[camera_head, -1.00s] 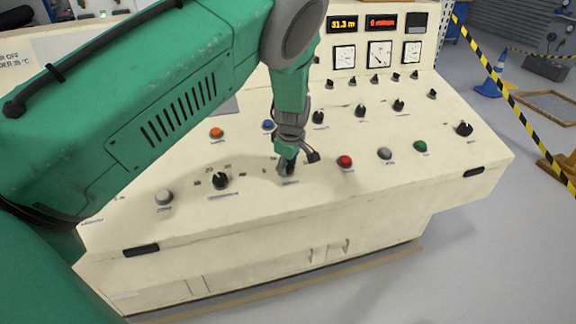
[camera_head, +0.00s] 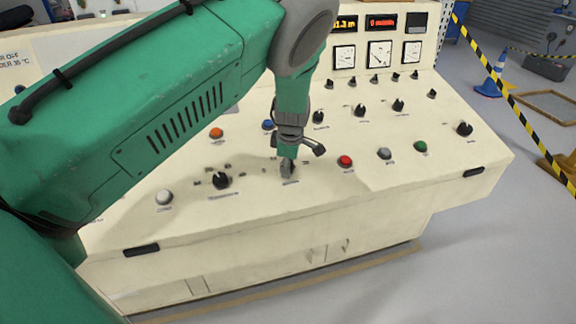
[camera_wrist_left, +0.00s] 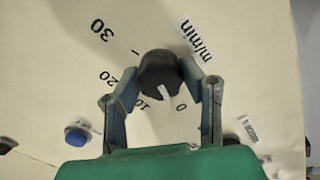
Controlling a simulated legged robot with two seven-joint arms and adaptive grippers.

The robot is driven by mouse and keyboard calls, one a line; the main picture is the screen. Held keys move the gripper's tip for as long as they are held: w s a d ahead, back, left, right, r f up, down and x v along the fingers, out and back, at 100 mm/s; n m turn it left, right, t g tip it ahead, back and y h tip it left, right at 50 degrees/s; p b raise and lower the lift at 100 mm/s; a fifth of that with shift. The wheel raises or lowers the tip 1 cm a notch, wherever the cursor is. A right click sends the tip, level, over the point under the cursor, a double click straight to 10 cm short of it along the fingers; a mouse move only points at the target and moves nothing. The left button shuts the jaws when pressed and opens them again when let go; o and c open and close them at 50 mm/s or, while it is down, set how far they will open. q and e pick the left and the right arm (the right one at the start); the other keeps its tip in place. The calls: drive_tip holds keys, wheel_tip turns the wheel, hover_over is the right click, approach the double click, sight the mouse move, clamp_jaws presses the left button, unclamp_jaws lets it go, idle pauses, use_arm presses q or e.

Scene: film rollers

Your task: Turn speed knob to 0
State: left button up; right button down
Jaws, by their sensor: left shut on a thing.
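The speed knob (camera_wrist_left: 158,72) is black and round with a white pointer line, set in a dial marked 30, 20, 10, 0 and "m/min". The pointer lies between the 10 (camera_wrist_left: 141,104) and the 0 (camera_wrist_left: 181,104), a little nearer the 0. My left gripper (camera_wrist_left: 160,78) has a finger on each side of the knob and is shut on it. In the head view my left gripper (camera_head: 288,168) reaches down onto the panel and largely hides the knob. My right gripper is not in view.
The cream console (camera_head: 400,220) carries another black knob (camera_head: 221,180) to the left, a red button (camera_head: 345,161) close on the right, and blue (camera_head: 268,125) and orange (camera_head: 217,133) buttons behind. A red-lit display (camera_head: 381,22) and gauges stand at the back.

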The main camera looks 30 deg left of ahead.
use_arm(q)
drive_tip(key=shift+w+r, duration=0.2)
drive_tip(key=shift+w, duration=0.05)
drive_tip(key=o, duration=1.1)
drive_tip(key=shift+o, duration=0.2)
drive_tip(key=shift+f, duration=0.1)
drive_tip(key=shift+s, duration=0.1)
drive_tip(key=v, duration=1.2)
drive_tip(key=shift+f, duration=0.1)
